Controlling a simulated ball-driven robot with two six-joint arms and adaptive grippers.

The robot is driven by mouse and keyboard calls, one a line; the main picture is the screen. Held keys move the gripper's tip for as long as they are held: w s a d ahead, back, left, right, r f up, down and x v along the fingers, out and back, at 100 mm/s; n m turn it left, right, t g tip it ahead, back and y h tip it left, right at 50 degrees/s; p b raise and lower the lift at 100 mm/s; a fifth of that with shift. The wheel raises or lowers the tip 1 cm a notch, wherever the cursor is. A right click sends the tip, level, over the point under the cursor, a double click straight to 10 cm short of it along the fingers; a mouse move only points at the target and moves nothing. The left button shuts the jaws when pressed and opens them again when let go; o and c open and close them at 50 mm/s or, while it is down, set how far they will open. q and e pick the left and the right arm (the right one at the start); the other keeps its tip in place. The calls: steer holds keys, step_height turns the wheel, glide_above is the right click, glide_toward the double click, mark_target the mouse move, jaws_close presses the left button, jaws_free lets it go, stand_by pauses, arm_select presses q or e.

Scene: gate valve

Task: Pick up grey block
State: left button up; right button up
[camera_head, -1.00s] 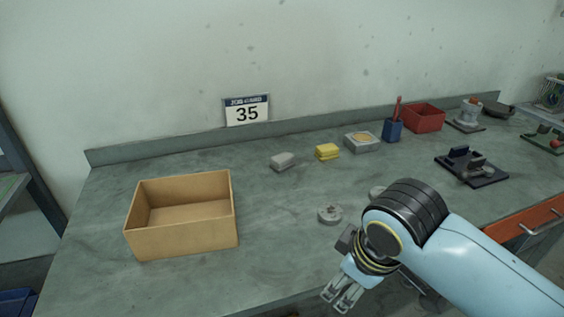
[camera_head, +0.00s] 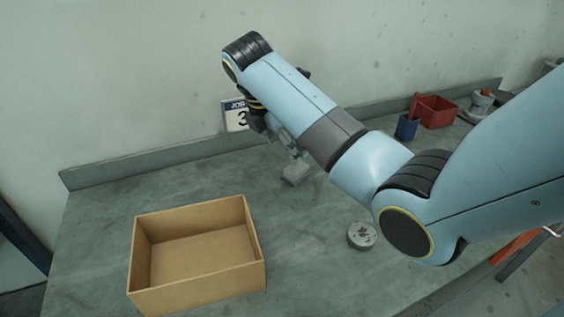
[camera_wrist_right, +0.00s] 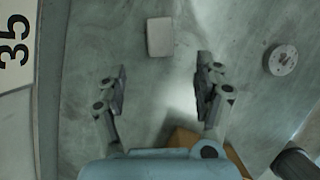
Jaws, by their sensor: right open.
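The grey block (camera_head: 295,173) lies on the workbench (camera_head: 200,185), to the right of and behind the cardboard box. It also shows in the right wrist view (camera_wrist_right: 160,37) near the top, ahead of the fingertips and between their lines. My right gripper (camera_head: 290,148) is above the block in the head view, with my arm partly covering it. In the right wrist view my right gripper (camera_wrist_right: 160,85) is open and empty, its two fingers spread apart. My left gripper is not in view.
An open, empty cardboard box (camera_head: 197,250) stands at the front left. A round grey disc (camera_head: 362,236) lies right of the block. A blue holder (camera_head: 406,127) and a red bin (camera_head: 436,111) stand at the back right. A number sign (camera_head: 236,115) stands at the wall.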

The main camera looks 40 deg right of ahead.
mark_target(295, 168)
steer(key=x, duration=0.4)
steer(key=shift+d+r, duration=0.1)
steer(key=shift+d, duration=0.2)
steer(key=shift+w+d+f, duration=0.1)
steer(key=shift+f, duration=0.2)
steer(key=shift+d+f, duration=0.1)
steer(key=shift+f, duration=0.25)
steer(key=x, duration=0.4)
steer(key=shift+d+f, duration=0.1)
steer(key=shift+f, duration=0.25)
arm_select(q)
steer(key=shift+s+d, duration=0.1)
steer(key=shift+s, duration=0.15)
arm_select(e)
steer(key=c, duration=0.5)
jaws_close()
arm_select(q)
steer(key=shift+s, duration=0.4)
